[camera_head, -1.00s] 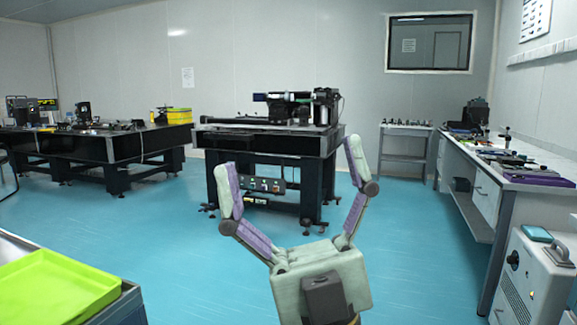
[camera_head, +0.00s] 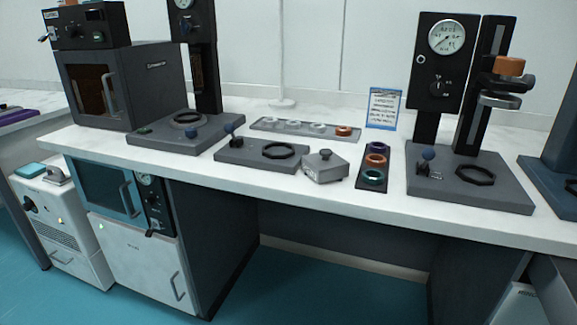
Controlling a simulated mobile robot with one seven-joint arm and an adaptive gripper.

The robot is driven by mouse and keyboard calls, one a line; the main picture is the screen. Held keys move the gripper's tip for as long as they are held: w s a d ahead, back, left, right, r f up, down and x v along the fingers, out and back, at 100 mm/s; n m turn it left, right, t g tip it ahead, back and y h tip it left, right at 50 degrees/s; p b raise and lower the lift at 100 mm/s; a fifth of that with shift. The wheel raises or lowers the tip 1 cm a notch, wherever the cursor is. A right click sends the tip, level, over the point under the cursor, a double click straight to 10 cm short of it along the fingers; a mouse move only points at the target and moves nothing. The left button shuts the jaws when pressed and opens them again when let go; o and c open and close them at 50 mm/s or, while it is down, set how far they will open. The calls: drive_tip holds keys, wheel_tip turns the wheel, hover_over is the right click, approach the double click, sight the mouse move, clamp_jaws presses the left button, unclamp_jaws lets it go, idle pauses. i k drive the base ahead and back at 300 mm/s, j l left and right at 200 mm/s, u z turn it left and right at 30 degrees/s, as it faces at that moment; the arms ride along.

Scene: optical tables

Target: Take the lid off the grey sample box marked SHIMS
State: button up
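A small grey box (camera_head: 325,168) with a lid and a dark knob on top stands near the front edge of the white bench, right of centre. Its lid appears to be on. Any marking on it is too small to read, so I cannot tell if it says SHIMS. My gripper is not in view now.
A dark plate with a black ring (camera_head: 262,152) lies left of the box. A dark tray of coloured rings (camera_head: 375,165) lies to its right. Gauge stands (camera_head: 433,75) rise on both sides. A long grey tray (camera_head: 305,129) and a small sign (camera_head: 383,108) are behind.

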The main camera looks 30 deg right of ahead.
sight(326, 160)
drive_tip(key=i+l, duration=0.65)
drive_tip(key=i, duration=0.15)
